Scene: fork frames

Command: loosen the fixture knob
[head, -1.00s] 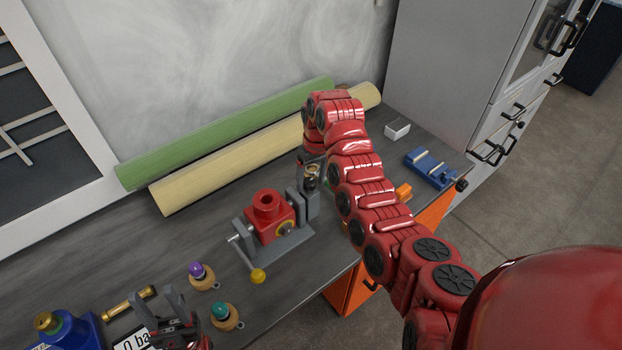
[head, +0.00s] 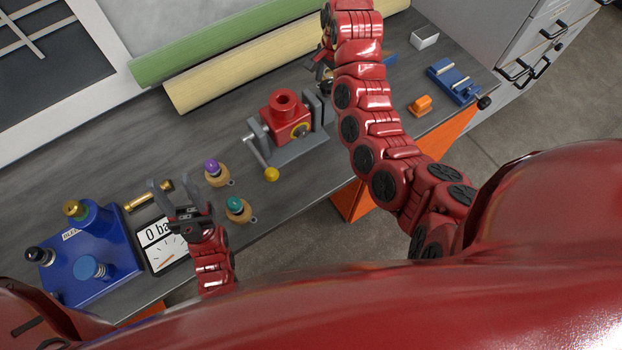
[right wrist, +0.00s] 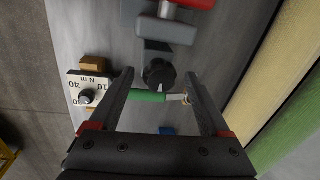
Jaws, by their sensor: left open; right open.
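A red block (head: 283,115) sits in a grey fixture (head: 290,150) with a side lever ending in a yellow ball. In the right wrist view a round black knob (right wrist: 158,73) stands at the fixture's end. My right gripper (right wrist: 160,82) is open, with the knob showing between its two fingers; I cannot tell whether they touch it. My left gripper (head: 178,187) is open and empty above the table, left of the fixture.
A blue box (head: 90,260) with knobs and a gauge (head: 165,245) stand at the left. Purple (head: 211,167) and teal (head: 234,203) knobs stand left of the fixture. A green-handled tool (right wrist: 148,96) lies beyond the black knob. A blue vise (head: 452,82) is at the right.

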